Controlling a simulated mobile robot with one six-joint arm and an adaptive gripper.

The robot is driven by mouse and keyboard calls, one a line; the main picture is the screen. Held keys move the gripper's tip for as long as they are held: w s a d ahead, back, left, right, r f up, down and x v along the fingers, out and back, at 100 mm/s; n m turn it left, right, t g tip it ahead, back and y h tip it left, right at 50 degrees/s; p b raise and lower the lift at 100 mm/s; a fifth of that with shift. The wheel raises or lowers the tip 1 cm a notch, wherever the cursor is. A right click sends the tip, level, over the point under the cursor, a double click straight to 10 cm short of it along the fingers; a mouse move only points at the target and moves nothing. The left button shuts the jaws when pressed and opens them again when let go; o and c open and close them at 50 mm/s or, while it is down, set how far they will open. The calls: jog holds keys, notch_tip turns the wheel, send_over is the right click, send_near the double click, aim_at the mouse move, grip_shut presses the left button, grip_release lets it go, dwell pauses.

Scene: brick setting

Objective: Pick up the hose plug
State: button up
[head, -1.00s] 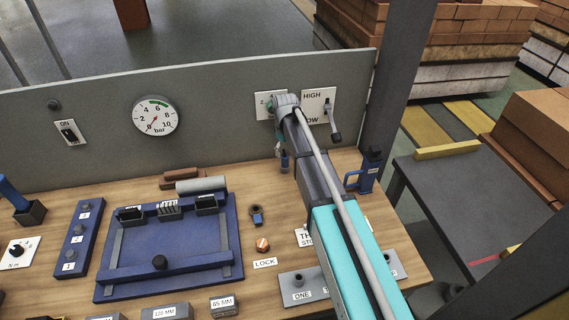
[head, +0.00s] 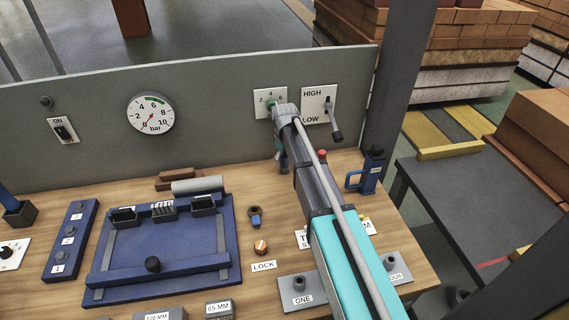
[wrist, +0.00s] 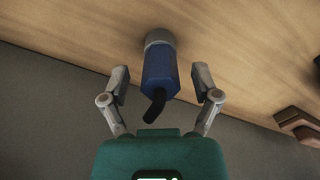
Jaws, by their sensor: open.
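The hose plug (wrist: 159,68) is a blue body with a grey collar and a bent black tail, in the top middle of the wrist view. Its collar end meets the wooden bench top. My gripper (wrist: 161,78) is open, with one finger on each side of the plug and a visible gap at both sides. In the head view the plug (head: 284,161) is a small dark blue shape beside my arm near the back panel, mostly hidden. My gripper also shows there (head: 279,146), partly covered by my wrist.
The grey back panel (head: 220,110) stands close behind, with a gauge (head: 150,113), a dial plate (head: 265,103) and a HIGH/LOW lever (head: 335,125). A blue holder (head: 370,172) and red button (head: 323,154) are right. A blue fixture (head: 160,240) and grey cylinder (head: 198,185) are left.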

grip_shut()
dwell(0.5)
jog(key=shift+r, duration=0.1)
notch_tip(320, 180, up, 3)
jog(key=p, duration=0.2)
jog(key=shift+p, duration=0.4)
jog(key=s+a+r+p, duration=0.7)
jog(key=s+r+p, duration=0.2)
jog(key=s+p, duration=0.1)
jog(key=shift+s+a+r, duration=0.35)
jog(key=shift+s+r, duration=0.05)
jog(key=shift+s, duration=0.45)
